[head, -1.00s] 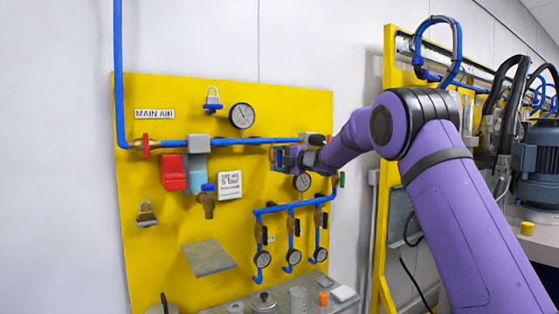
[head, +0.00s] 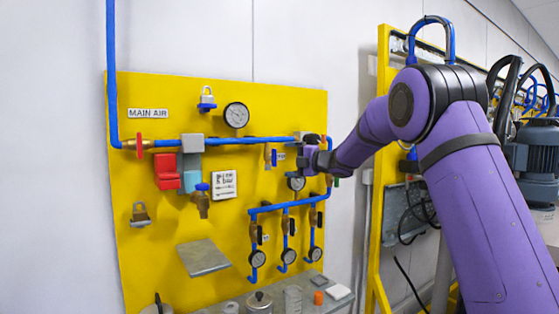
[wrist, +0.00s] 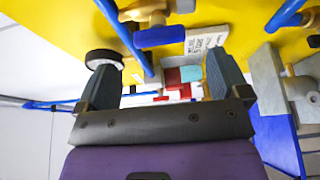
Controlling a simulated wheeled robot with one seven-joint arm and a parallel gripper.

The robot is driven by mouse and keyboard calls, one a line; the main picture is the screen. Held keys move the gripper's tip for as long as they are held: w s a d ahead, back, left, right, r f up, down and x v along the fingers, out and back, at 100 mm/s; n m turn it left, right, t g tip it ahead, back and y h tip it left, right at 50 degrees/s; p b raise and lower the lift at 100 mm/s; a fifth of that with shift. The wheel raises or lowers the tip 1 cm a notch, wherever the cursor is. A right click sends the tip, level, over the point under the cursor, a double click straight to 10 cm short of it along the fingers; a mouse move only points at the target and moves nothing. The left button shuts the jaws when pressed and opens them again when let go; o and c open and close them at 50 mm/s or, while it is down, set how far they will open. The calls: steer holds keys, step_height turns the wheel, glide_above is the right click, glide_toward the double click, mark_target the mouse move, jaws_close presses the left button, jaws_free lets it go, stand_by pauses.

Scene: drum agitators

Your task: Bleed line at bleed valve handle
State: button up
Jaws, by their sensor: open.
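A small brass valve with a blue handle (head: 274,157) hangs under the blue main pipe on the yellow panel; I take it as the bleed valve. What looks like the same blue handle (wrist: 160,37) shows at the top of the wrist view, beyond my fingertips. My gripper (wrist: 163,80) is open and empty, its two fingers spread wide. In the head view my gripper (head: 305,160) is just right of this valve, apart from it. My wrist hides part of the pipe's right end.
Left of the valve are a red lever (head: 139,146), a red block (head: 167,172) and another blue-handled tap (head: 202,198). Gauges hang on blue pipes below right. A grey shelf (head: 204,258) juts out. A yellow frame (head: 383,180) stands right of the panel.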

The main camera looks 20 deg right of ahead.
steer(key=shift+v, duration=1.9)
steer(key=s+d+r+m+t+h, duration=0.1)
steer(key=s+d+r+m+h, duration=0.2)
steer(key=s+m+h, duration=0.45)
steer(key=s+d+r+m+h, duration=0.2)
steer(key=s+r+m+h, duration=0.25)
steer(key=s+m, duration=0.55)
steer(key=s+a+f+m+g, duration=0.1)
steer(key=s+f+m+g, duration=0.2)
steer(key=s, duration=0.9)
steer(key=s+a+f+m+g, duration=0.2)
steer(key=s+f, duration=0.6)
steer(key=s, duration=0.4)
steer(key=s+a+f+m+g, duration=0.2)
steer(key=s+f, duration=0.4)
steer(key=s, duration=0.6)
steer(key=m+g, duration=0.1)
steer(key=g, duration=0.1)
steer(key=shift+m+g, duration=0.3)
steer(key=shift+m, duration=0.05)
